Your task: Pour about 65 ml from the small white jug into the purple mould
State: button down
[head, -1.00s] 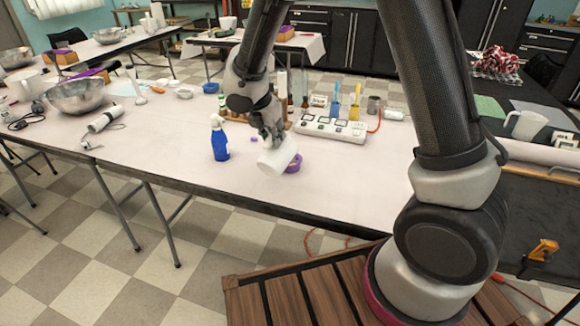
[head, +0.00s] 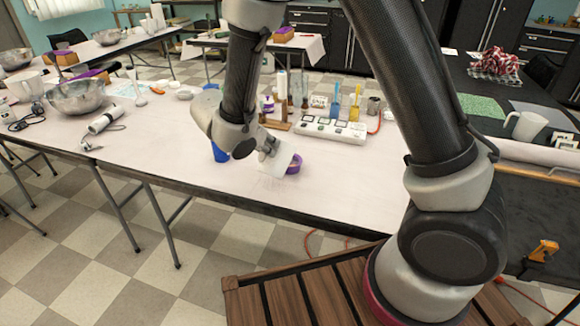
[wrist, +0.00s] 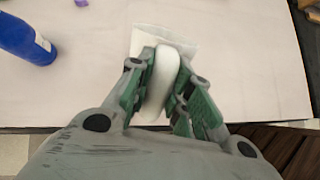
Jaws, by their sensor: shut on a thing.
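The small white jug (head: 277,161) is in my gripper (head: 267,148), just left of the purple mould (head: 295,164) on the pale table. In the wrist view the jug (wrist: 162,47) sits between the two fingers of my gripper (wrist: 164,85), which are shut on it at its handle side. The jug looks tilted. I cannot see liquid inside the jug or the level in the mould.
A blue spray bottle (head: 220,152) stands left of my gripper, partly hidden by my arm; it also shows in the wrist view (wrist: 27,38). A white multi-part appliance (head: 330,129) stands behind the mould. The table front to the left is clear.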

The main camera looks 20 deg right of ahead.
jog(key=s+a+f+t+h+b, duration=0.2)
jog(key=s+a+f+t+h, duration=0.4)
jog(key=f, duration=0.1)
jog(key=shift+a+f+h, duration=0.2)
jog(key=shift+f+h, duration=0.2)
dwell(0.5)
